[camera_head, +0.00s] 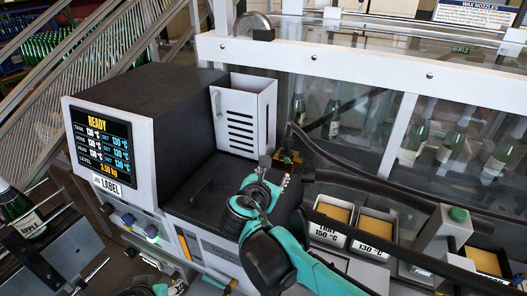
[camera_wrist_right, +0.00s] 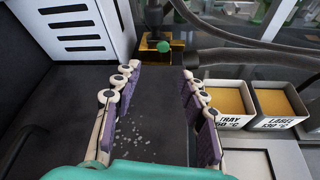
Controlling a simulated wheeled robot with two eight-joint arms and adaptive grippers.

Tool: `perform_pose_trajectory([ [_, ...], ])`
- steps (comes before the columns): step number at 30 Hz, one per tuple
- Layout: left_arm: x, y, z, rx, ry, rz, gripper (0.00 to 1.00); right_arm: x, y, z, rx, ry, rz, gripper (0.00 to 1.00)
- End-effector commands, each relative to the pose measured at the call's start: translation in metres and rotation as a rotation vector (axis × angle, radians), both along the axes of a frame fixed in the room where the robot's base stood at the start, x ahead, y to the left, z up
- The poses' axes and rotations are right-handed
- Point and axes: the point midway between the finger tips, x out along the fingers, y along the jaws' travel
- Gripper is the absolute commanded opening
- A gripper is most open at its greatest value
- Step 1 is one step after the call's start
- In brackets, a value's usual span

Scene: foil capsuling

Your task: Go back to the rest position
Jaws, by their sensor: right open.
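My right gripper (camera_head: 275,172) is over the dark top of the machine, in front of the white slotted holder (camera_head: 242,118). In the right wrist view my right gripper (camera_wrist_right: 158,76) has its purple-padded fingers spread wide, with nothing between them. Below the fingers is a dark surface (camera_wrist_right: 150,125) with small pale bits scattered on it. Of my left side, only a small teal and dark part shows at the bottom edge of the head view. Whether its jaws are open is not visible.
A heater box with a lit READY display (camera_head: 103,145) stands at left. A brass-coloured block with a green knob (camera_wrist_right: 163,46) is beyond the fingers. Wax trays (camera_head: 331,215) lie to the right, near dark hoses. Bottles (camera_head: 455,140) stand behind a clear panel.

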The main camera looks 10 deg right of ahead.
Motion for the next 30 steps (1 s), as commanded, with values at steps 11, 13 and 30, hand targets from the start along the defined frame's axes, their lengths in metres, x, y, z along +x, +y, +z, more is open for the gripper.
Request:
perform_pose_trajectory([
  [11,0.0,0.0,0.0,0.0,0.0,0.0,0.51,-0.082,-0.062,-0.063,0.808,-0.105,-0.448,0.42],
  [13,0.0,0.0,0.0,0.0,0.0,0.0,0.51,-0.113,-0.07,-0.084,1.1,-0.162,-0.65,0.42],
  [30,0.0,0.0,0.0,0.0,0.0,0.0,0.51,-0.2,-0.05,-0.141,2.063,-0.402,-1.509,0.42],
])
